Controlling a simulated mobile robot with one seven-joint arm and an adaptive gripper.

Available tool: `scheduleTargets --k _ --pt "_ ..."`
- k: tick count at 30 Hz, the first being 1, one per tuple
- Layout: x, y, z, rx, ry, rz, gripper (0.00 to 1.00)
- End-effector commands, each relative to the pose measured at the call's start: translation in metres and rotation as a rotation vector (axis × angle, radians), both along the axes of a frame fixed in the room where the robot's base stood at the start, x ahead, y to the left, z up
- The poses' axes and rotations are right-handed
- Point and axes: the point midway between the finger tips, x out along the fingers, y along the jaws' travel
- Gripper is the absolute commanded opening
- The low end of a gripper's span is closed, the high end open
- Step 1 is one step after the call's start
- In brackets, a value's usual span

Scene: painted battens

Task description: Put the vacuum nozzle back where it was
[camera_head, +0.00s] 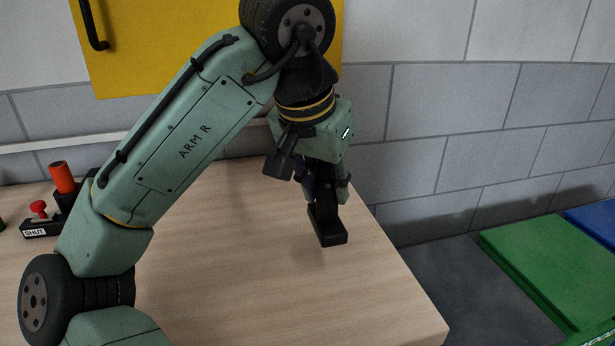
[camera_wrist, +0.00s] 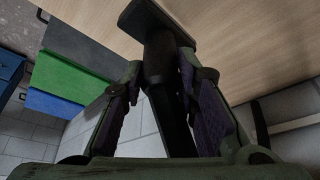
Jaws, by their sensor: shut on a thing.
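The vacuum nozzle (camera_head: 328,228) is black, with a wide flat foot at its lower end. My gripper (camera_head: 326,188) is shut on its upper part, near the right edge of the wooden table (camera_head: 230,290). In the head view the foot hangs just over the tabletop or touches it; I cannot tell which. In the wrist view the nozzle (camera_wrist: 163,75) runs between my two fingers (camera_wrist: 150,95), its foot toward the table surface. The fingers partly hide its upper part. The place where it was is not clearly marked in these views.
At the table's left stand a red cylinder (camera_head: 62,177) and a red-knobbed black block labelled SHUT (camera_head: 40,222). A yellow cabinet (camera_head: 180,50) hangs on the block wall behind. Green (camera_head: 550,265) and blue (camera_head: 598,222) boxes lie right of the table. The table's front middle is clear.

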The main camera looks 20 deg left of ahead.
Motion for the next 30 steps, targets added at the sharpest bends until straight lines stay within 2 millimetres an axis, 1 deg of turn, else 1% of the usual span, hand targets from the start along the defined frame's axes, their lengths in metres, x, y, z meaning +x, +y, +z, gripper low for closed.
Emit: scheduleTargets --k 1,6,9,12,19,21,24,27,30 --pt "0.012 0.007 0.002 -0.006 0.002 0.002 0.01" --pt "0.05 0.032 -0.002 -0.006 0.003 0.0 0.01" --pt "0.071 0.046 -0.005 -0.005 0.002 0.001 0.01" --pt "0.086 0.056 -0.008 -0.004 0.002 0.0 0.01" --pt "0.102 0.068 -0.01 -0.001 0.001 0.001 0.01" --pt "0.11 0.074 -0.01 -0.001 0.001 0.003 0.01" --pt "0.107 0.073 -0.031 0.0 0.003 0.001 0.01" --pt "0.108 0.072 -0.042 0.001 0.001 0.001 0.01" --pt "0.108 0.072 -0.046 0.0 -0.001 0.001 0.01"
